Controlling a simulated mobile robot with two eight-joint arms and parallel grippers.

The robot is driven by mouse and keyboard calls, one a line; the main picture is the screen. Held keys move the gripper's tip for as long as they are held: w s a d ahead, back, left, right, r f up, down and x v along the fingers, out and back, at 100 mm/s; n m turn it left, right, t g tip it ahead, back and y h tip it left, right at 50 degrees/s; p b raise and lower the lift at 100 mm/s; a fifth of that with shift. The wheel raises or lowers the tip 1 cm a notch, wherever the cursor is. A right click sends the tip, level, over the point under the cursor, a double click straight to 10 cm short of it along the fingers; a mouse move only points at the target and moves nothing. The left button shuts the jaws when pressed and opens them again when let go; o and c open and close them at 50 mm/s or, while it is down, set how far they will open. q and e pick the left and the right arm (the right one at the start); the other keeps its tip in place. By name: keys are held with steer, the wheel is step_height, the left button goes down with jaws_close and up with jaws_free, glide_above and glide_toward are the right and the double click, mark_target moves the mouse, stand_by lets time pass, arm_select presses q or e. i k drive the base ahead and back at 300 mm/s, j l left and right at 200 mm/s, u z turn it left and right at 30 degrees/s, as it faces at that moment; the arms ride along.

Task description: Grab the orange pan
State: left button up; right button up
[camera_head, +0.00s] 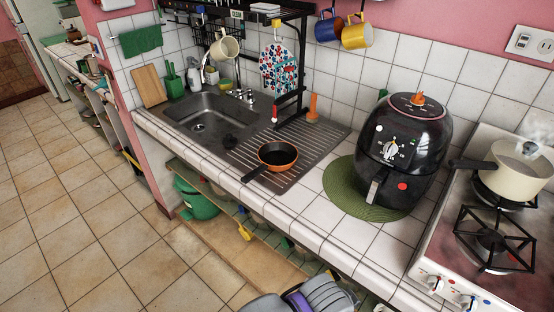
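The orange pan (290,163) sits upright on the ridged metal drainboard (304,164), right of the sink basin. Its inside is black and its rim and outer side are orange. Its dark handle (255,173) points toward the lower left, toward the counter's front edge. Nothing covers the pan, and nothing touches it from above. Neither of my grippers can be made out in the head view.
A black air fryer (404,150) stands on a green round mat (343,192) right of the pan. A cream pot (515,180) sits on the stove at far right. A dark rack (304,62) stands behind the drainboard. Tiled counter (312,207) in front is clear.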

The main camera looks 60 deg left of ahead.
mark_target(275, 156)
steer(key=u, duration=2.1)
